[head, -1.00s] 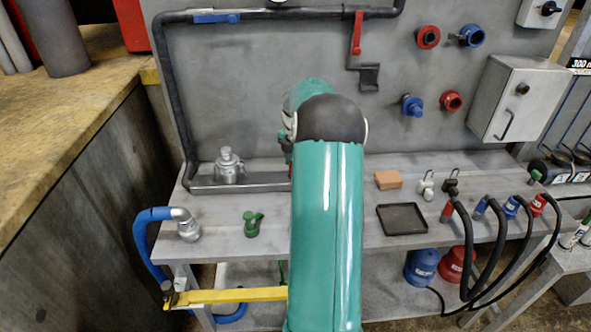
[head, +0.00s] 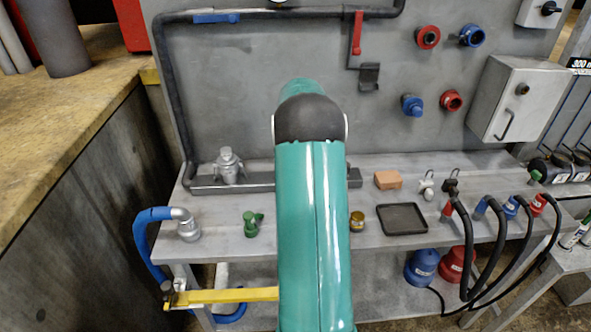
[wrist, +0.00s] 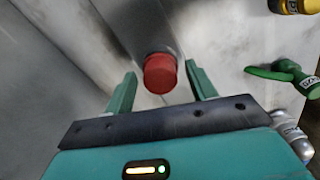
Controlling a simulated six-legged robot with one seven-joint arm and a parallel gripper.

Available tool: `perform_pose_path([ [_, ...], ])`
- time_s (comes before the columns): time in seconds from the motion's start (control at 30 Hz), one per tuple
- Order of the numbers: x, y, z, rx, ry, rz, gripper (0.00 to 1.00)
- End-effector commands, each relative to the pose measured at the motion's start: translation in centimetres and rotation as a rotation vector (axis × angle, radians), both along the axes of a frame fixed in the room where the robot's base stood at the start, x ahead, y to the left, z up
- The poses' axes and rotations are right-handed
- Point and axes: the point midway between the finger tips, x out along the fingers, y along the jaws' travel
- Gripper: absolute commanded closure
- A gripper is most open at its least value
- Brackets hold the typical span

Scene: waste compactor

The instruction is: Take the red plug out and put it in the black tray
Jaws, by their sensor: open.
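The red plug (wrist: 160,74) shows in the wrist view at the end of a dark grey bar. My gripper (wrist: 160,69) is open, with one finger on each side of the plug. Narrow gaps show between the plug and both fingers, and I see no contact. In the head view my own arm hides the gripper and the plug. The black tray (head: 403,232) lies flat and empty on the grey bench, to the right of my arm.
An orange block (head: 388,180) sits behind the tray. A yellow-and-black cap (head: 357,221) stands left of it. A green fitting (head: 252,224) and a metal fitting (head: 229,167) are left of my arm. Black hoses (head: 487,245) hang at the right.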

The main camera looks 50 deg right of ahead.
Motion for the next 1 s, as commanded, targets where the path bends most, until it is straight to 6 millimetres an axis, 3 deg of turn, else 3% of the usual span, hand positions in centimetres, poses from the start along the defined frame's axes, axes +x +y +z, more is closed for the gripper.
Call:
perform_pose_path([
  [0.2, 0.07, 0.07, 0.00, 0.000, 0.000, -0.269, 0.44],
  [0.4, 0.06, 0.06, -0.01, 0.001, 0.000, -0.370, 0.44],
  [0.7, 0.07, 0.07, -0.02, 0.000, 0.001, -0.733, 0.44],
  [0.93, 0.06, 0.05, -0.01, 0.001, 0.000, -0.764, 0.44],
  [1.0, 0.05, 0.04, -0.01, 0.001, 0.000, -0.763, 0.54],
])
